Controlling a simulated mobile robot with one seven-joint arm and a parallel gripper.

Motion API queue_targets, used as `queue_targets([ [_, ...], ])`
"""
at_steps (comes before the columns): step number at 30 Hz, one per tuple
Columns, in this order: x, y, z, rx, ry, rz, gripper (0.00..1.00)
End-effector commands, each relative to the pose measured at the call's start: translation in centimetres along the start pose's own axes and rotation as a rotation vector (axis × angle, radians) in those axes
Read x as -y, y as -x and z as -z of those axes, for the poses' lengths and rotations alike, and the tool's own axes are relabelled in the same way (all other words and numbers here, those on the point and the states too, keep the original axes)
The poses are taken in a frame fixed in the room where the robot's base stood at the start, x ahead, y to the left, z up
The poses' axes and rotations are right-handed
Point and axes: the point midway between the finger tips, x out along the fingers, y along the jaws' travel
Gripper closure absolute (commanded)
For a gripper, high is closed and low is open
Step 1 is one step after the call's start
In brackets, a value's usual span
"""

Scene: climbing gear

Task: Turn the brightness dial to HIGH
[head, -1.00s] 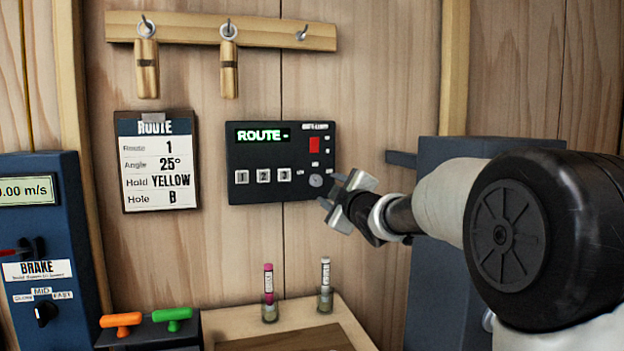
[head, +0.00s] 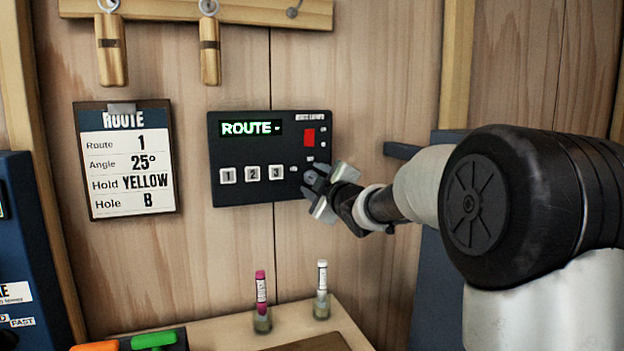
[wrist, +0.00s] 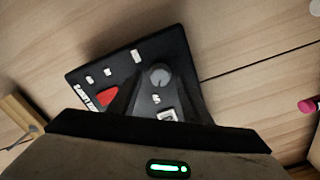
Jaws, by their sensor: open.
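The black control panel (head: 240,190) hangs on the wooden wall, its green display reading "ROUTE -". The brightness dial (wrist: 160,74) is a round grey knob, seen whole in the wrist view. In the head view it lies at the panel's lower right, largely covered by my gripper. My gripper (head: 321,188) is open at that corner of the panel. In the wrist view its dark fingers lie on either side of the dial. I cannot tell whether they touch it. The dial's pointer and position labels are too small to read.
A red switch (head: 309,137) and white buttons 1, 2, 3 (head: 253,174) sit on the panel. A route card (head: 126,160) hangs to its left. A pink-capped tube (head: 260,290) and a white-capped tube (head: 322,278) stand below. A blue box stands behind my arm.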

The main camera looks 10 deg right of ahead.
Motion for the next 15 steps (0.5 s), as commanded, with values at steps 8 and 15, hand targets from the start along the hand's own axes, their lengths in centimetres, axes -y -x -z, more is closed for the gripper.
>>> queue_targets([
  [8,0.01,0.0,-0.01,0.0,0.0,0.0,0.73],
  [15,0.0,0.0,0.01,0.0,-0.002,0.0,0.96],
])
